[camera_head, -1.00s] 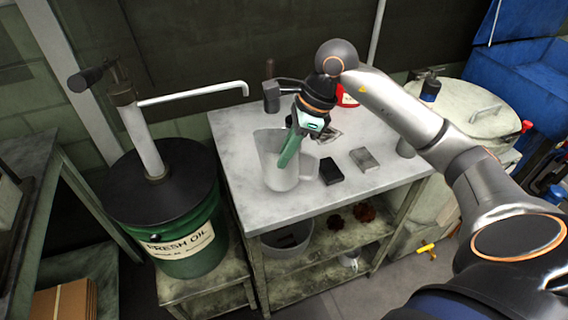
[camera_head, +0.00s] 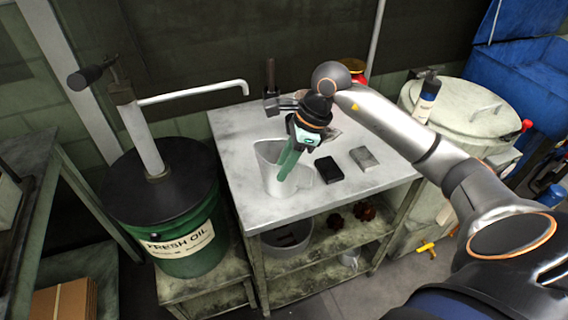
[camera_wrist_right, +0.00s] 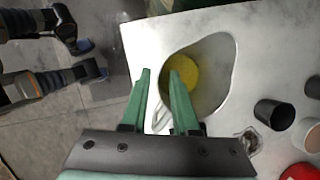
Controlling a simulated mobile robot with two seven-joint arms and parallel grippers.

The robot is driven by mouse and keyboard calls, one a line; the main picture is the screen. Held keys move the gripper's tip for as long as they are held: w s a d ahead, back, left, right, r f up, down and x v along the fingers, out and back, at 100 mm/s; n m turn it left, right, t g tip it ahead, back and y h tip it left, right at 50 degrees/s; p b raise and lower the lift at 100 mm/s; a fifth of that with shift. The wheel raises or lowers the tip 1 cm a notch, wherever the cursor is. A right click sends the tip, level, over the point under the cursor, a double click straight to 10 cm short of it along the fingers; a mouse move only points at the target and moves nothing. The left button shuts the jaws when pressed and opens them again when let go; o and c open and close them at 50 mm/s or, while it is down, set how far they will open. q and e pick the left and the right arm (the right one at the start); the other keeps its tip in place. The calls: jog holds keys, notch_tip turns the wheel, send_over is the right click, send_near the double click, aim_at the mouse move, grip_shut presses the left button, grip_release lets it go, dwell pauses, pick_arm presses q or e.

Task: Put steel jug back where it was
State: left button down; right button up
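The steel jug (camera_head: 270,178) stands on the light metal table top, its wide mouth up and its handle toward the right. My right gripper (camera_head: 287,170) reaches down over it with green fingers at the mouth and handle side. In the right wrist view the two fingers (camera_wrist_right: 160,80) are apart, with the pale handle strip showing between them. The right finger overlaps the rim of the jug (camera_wrist_right: 222,62), and yellow shows inside the jug. Contact with the handle cannot be made out. My left gripper is not in view.
A black block (camera_head: 328,170) and a grey block (camera_head: 364,158) lie right of the jug. A green oil drum (camera_head: 190,257) with a pump spout (camera_head: 195,94) stands left. A pale drum (camera_head: 470,107) with a bottle (camera_head: 427,98) stands right. The table's front left is clear.

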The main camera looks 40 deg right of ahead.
jog(key=shift+o, duration=0.4)
jog(key=v, duration=1.2)
jog(key=shift+p, duration=0.4)
